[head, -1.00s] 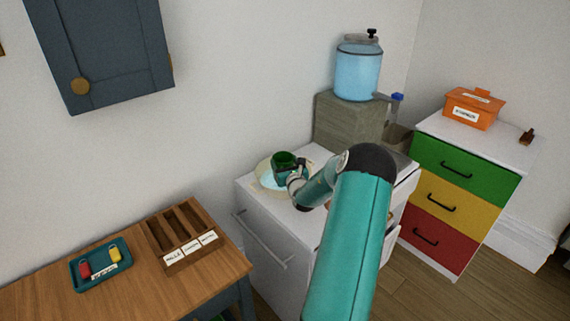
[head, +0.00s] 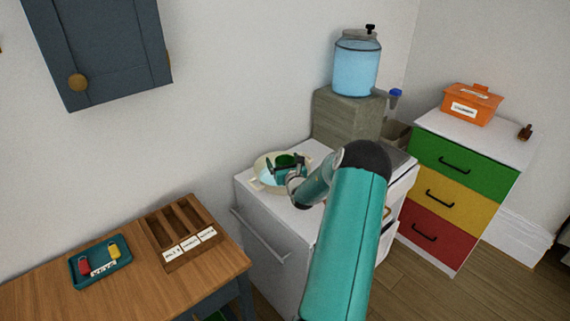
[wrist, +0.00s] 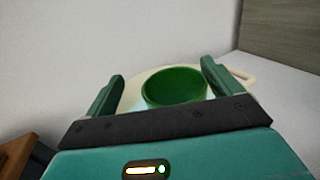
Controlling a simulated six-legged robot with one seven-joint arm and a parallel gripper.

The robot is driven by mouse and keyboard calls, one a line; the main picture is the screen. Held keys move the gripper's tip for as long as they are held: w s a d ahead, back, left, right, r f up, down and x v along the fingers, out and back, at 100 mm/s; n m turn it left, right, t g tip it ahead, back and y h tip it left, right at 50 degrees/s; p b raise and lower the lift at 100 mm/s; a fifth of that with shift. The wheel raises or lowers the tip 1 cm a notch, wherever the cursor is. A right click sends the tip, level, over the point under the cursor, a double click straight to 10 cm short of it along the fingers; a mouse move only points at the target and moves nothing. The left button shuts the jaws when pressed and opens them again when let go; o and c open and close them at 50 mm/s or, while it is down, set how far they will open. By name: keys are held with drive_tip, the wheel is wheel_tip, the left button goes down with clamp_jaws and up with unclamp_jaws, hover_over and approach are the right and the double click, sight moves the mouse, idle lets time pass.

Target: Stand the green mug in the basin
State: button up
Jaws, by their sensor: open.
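The green mug (head: 288,160) is inside the cream basin (head: 262,163) on the white counter. It looks upright, with its open mouth facing up in the wrist view (wrist: 175,86). The basin's pale rim and a side handle (wrist: 241,75) show behind the mug. My gripper (head: 287,172) is open at the basin. In the wrist view its two green fingers (wrist: 163,72) stand apart on either side of the mug, with a gap to the mug visible on the left. The mug's lower part is hidden by my gripper, so its contact with the basin floor cannot be seen.
A water dispenser (head: 357,65) stands on a grey-brown block (head: 347,118) behind the counter (head: 275,235). Drawers with an orange box (head: 471,104) are at right. A wooden table (head: 130,275) holds a teal tray (head: 88,279) and a compartment box (head: 182,232) at left.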

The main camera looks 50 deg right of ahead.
drive_tip(key=v, duration=1.2)
drive_tip(key=w+a+r+n+t+y, duration=0.1)
drive_tip(key=w+a+r+n+y, duration=0.45)
drive_tip(key=a, duration=0.35)
drive_tip(key=w+a+r+n+t+y, duration=0.2)
drive_tip(key=w+a+r+n+y, duration=0.35)
drive_tip(key=a, duration=0.35)
drive_tip(key=a+r+n+g+y, duration=0.2)
drive_tip(key=a+n+g+y, duration=0.15)
drive_tip(key=a+n, duration=0.45)
drive_tip(key=a+r+n+g+y, duration=0.2)
drive_tip(key=a+n+y, duration=0.15)
drive_tip(key=a, duration=0.75)
drive_tip(key=s+a+r+n+g, duration=0.2)
drive_tip(key=s+a+n+g, duration=0.5)
drive_tip(key=s+a+n, duration=0.6)
drive_tip(key=s+a+r+n+h, duration=0.1)
drive_tip(key=s+r+n+h, duration=0.3)
drive_tip(key=s+n+h, duration=0.3)
drive_tip(key=shift+s+a+h, duration=0.3)
drive_tip(key=shift+s, duration=0.65)
